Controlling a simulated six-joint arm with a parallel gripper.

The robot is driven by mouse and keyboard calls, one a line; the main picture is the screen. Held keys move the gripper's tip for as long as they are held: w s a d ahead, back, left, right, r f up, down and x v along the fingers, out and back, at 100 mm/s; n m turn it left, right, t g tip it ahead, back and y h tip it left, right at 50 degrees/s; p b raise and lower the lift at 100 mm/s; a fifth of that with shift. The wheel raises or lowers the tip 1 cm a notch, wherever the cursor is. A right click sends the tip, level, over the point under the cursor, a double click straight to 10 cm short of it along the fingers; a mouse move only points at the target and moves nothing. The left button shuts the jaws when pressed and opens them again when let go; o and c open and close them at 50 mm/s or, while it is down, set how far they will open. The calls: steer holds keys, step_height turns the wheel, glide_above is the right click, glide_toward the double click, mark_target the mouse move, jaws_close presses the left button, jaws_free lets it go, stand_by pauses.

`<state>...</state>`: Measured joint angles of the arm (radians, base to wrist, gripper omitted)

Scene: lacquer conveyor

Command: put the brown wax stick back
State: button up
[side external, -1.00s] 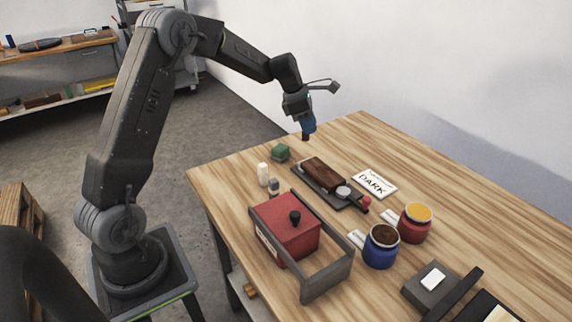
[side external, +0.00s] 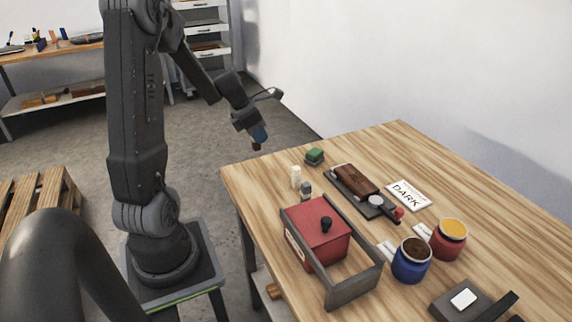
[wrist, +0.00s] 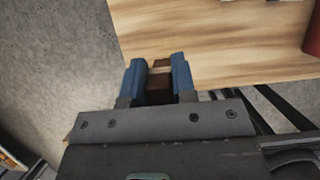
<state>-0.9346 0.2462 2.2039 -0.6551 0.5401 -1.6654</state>
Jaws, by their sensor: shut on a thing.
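My gripper (side external: 258,135) has blue fingers and is shut on the brown wax stick (side external: 256,147). It holds the stick in the air by the table's left edge, pointing down. In the wrist view, the stick (wrist: 160,92) sits between both fingers (wrist: 157,80). A blue jar (side external: 411,268) with dark brown contents and a red jar (side external: 448,246) with yellow contents stand on the right part of the table, small cards beside them.
A red box with a black knob (side external: 320,240) sits in a grey frame (side external: 352,286) near the front. A brown block (side external: 355,178) lies on a dark board behind it, near a DARK card (side external: 408,195). A green block (side external: 314,157) and white bottle (side external: 295,178) stand at left.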

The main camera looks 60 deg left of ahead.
steer(key=w+d+f, duration=0.1)
steer(key=w, duration=0.1)
steer(key=w+d+f, duration=0.1)
steer(key=w+f, duration=0.1)
steer(key=w+d+f, duration=0.2)
steer(key=w, duration=0.1)
steer(key=shift+w, duration=0.1)
steer(key=shift+f, duration=1.95)
steer(key=shift+f, duration=0.1)
steer(key=o, duration=0.9)
